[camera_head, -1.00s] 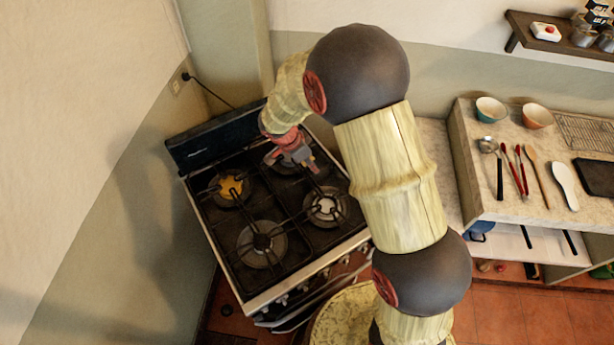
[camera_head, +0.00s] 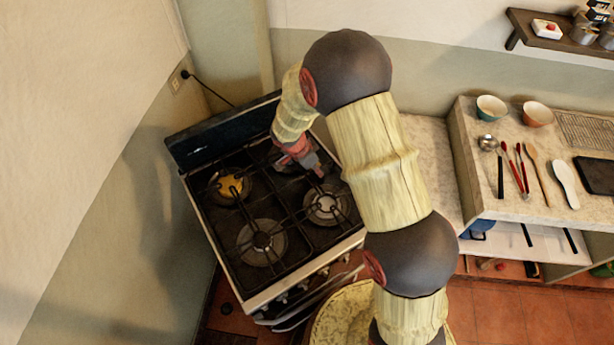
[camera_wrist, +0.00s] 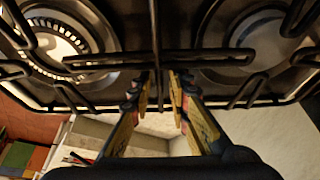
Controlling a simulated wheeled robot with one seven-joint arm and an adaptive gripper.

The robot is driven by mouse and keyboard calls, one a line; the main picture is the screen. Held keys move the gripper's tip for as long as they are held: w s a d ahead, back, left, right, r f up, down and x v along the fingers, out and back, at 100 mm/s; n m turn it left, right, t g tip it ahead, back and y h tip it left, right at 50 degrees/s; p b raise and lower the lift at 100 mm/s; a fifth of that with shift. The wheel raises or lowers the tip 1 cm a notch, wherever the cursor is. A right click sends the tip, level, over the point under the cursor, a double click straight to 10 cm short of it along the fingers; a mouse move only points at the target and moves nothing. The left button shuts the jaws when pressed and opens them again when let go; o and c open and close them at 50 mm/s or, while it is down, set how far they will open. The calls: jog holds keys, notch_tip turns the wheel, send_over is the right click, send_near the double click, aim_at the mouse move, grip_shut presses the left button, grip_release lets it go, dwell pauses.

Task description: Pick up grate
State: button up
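The black stove grates (camera_head: 268,211) lie over the burners of the stove top. My gripper (camera_head: 312,165) is low over the right side of the stove, close to the back right burner. In the wrist view my gripper (camera_wrist: 160,85) has its two fingers apart, with a gap between them. A thin dark grate bar (camera_wrist: 155,45) runs into that gap, and a crossing bar (camera_wrist: 100,58) passes just ahead of the fingertips. I cannot tell whether the fingers touch the grate. My arm hides part of the stove's right edge.
The stove's dark back panel (camera_head: 222,132) stands behind the burners, near the wall. To the right, a counter (camera_head: 475,190) holds two bowls, utensils and a wire rack (camera_head: 590,130). A wall shelf (camera_head: 560,38) is at the upper right.

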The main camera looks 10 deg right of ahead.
grip_shut()
dwell(0.8)
